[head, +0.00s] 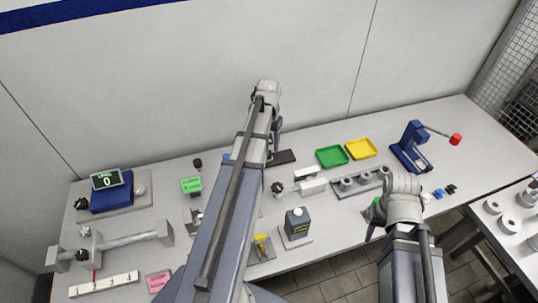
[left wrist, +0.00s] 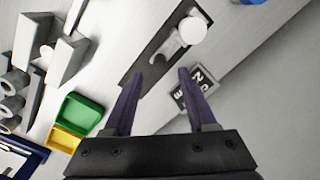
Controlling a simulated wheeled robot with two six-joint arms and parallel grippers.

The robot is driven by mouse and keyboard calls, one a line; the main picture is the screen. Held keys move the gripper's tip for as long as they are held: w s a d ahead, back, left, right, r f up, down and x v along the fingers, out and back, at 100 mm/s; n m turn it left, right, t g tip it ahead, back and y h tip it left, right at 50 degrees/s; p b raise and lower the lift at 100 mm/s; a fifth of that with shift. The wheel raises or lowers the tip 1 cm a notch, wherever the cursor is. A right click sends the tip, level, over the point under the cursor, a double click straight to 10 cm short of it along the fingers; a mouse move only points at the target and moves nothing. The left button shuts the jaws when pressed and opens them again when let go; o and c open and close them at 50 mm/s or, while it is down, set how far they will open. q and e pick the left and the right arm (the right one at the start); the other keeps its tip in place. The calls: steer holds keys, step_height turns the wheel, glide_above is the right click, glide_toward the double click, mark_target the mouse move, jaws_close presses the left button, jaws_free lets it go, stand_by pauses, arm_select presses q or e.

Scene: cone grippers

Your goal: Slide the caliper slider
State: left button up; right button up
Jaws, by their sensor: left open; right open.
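The caliper appears to be the grey rod (head: 130,240) between two end blocks at the front left in the head view. Its slider (head: 86,236) sits towards the left end, with a black knob and a thin red pointer hanging over a white numbered scale (head: 104,285), near the 2. My left gripper (head: 277,133) is far from it, at the back middle; in the left wrist view its open fingers (left wrist: 160,80) are empty over a dark plate with a white round knob (left wrist: 192,30). My right gripper (head: 372,226) is open near the front edge, right of centre, partly hidden by its wrist.
The dark plate (head: 282,157) lies near the wall. A green tray (head: 331,157), a yellow tray (head: 360,149) and a blue press with a red knob (head: 455,139) stand to the right. My left arm hides the table's middle.

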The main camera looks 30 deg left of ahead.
mark_target(269, 152)
arm_select(q)
step_height(269, 152, down, 5)
steer(key=b, duration=0.3)
steer(key=shift+r+b, duration=0.2)
steer(key=shift+b, duration=0.1)
jaws_close()
stand_by(1.1)
